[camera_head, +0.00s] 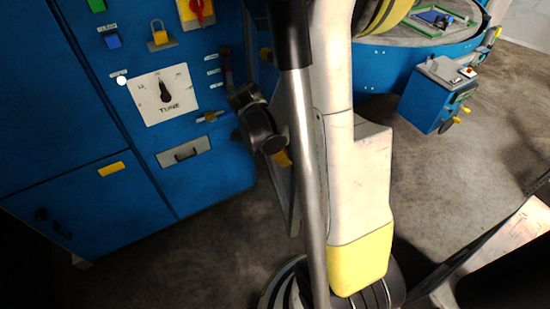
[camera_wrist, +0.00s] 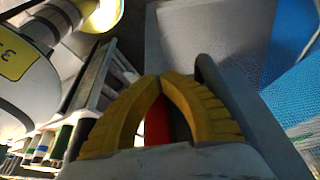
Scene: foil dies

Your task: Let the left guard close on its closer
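In the wrist view, the two curved yellow fingers of my gripper (camera_wrist: 160,78) come together at their tips. A dark gap with something red shows between them lower down, and I see nothing clearly held. A grey-framed panel (camera_wrist: 215,40) with a fine mesh-like surface stands just beyond and to the right of the fingers. It may be a guard, but I cannot tell whether it is the left one or how far open it stands. No closer can be made out. In the head view, my arm hides the middle, and I cannot clearly make out the gripper there.
A blue cabinet (camera_head: 80,205) with a TUNE dial (camera_head: 165,94), a padlock (camera_head: 159,33) and a grey handle (camera_head: 183,151) stands at left. A round blue table (camera_head: 405,72) and a small control box (camera_head: 440,95) stand at upper right. Grey floor is open at right.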

